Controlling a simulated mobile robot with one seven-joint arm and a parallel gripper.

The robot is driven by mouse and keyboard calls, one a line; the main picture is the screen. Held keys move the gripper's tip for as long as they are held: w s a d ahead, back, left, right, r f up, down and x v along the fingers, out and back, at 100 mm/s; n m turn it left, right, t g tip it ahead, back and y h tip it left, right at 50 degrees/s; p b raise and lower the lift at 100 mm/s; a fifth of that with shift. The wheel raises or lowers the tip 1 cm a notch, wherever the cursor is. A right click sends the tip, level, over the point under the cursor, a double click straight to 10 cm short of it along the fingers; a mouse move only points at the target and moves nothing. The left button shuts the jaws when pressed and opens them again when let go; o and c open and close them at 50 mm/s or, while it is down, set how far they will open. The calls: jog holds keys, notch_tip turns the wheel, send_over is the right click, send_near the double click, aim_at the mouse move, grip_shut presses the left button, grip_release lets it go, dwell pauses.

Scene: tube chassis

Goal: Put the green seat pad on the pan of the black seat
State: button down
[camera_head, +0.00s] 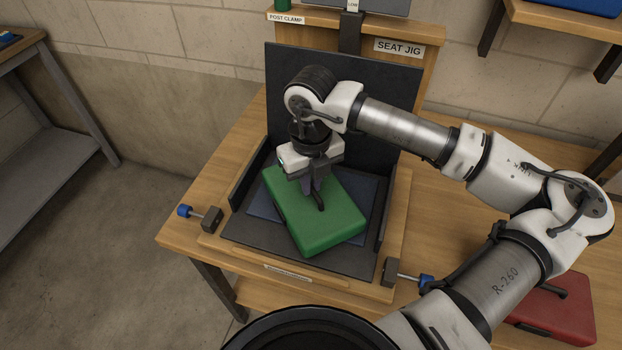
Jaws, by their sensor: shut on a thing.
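The green seat pad (335,226) is a thick block in the middle of the view, over the pan of the black seat. It is turned askew to the pan's sides. The black seat has a tall upright back (385,135), a flat pan (252,232) and low side walls. A dark blue panel (262,203) on the pan shows partly around the pad. My gripper (319,198) points down at the pad's top and is shut on it, seemingly by a dark grip there. I cannot tell whether the pad touches the pan.
The seat stands in a wooden jig labelled SEAT JIG on a wooden bench (190,229). Blue-knobbed clamps (207,217) (402,273) sit at both front corners. A red pad (555,312) with a dark handle lies at the right. A grey shelf unit (48,150) stands left.

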jog(key=shift+f, duration=0.2)
jog(key=c, duration=1.5)
grip_release()
jog(key=shift+r, duration=0.1)
jog(key=shift+r+p, duration=0.25)
jog(key=shift+p, duration=0.05)
notch_tip(320, 180, up, 12)
jog(key=b, duration=0.2)
jog(key=shift+f, duration=0.1)
